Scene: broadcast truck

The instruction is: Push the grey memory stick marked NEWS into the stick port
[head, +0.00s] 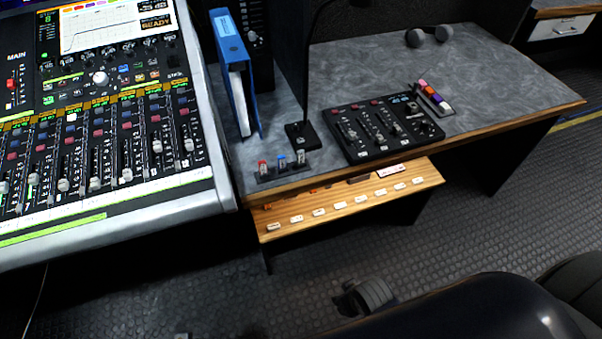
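Three small sticks stand in a dark holder (284,172) near the front left of the grey desk: one red-topped, one blue-topped, and a grey stick (301,158) at the right end. The lettering on them is too small to read. I cannot surely identify the stick port; a dark slot-like part (360,179) sits beside a pink-edged label (390,170) on the wooden ledge under the desk edge. My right gripper (352,299) is low over the floor, in front of the desk and well away from the sticks. Its fingers are too dark to read.
A large mixing console (100,120) fills the left. The wooden ledge (350,203) juts out in front.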

